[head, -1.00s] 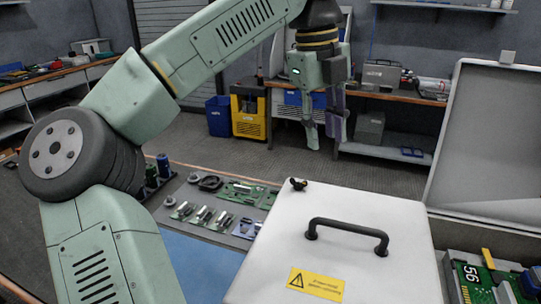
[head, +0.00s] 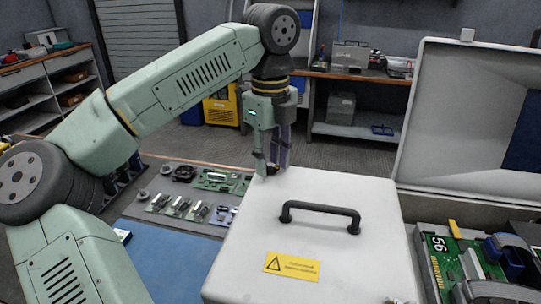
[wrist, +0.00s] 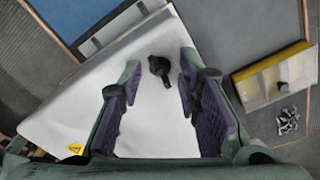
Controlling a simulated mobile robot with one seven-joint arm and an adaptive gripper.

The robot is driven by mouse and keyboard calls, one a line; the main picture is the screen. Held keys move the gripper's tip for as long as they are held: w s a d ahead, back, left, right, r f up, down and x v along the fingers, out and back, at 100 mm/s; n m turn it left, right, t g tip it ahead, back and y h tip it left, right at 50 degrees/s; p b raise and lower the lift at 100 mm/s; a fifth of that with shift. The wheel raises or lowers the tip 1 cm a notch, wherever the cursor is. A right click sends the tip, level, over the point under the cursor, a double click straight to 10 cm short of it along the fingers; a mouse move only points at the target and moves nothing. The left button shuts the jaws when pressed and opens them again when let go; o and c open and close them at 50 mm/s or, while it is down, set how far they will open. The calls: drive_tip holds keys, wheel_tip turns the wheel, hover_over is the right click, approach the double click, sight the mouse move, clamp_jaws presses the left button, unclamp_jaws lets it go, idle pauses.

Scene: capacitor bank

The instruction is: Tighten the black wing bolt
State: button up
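The black wing bolt (wrist: 158,67) sits near a corner of the white lid in the wrist view, its wings pointing away from straight across. In the head view it is mostly hidden by my fingers at the lid's far left corner. My gripper (wrist: 160,84) is open, with one purple-padded finger on each side of the bolt and clear gaps to it. In the head view my gripper (head: 271,162) points down, its fingertips low over that corner. The white lid (head: 320,190) has a black handle (head: 320,211) and a yellow warning label (head: 291,266).
An open case (head: 470,120) with a raised lid stands at right, beside circuit boards (head: 445,262). Small parts (head: 180,205) lie on a grey mat at left. The wrist view shows a yellow-rimmed tray (wrist: 275,72) and loose screws (wrist: 288,121).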

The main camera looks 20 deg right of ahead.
clamp_jaws()
idle(0.4)
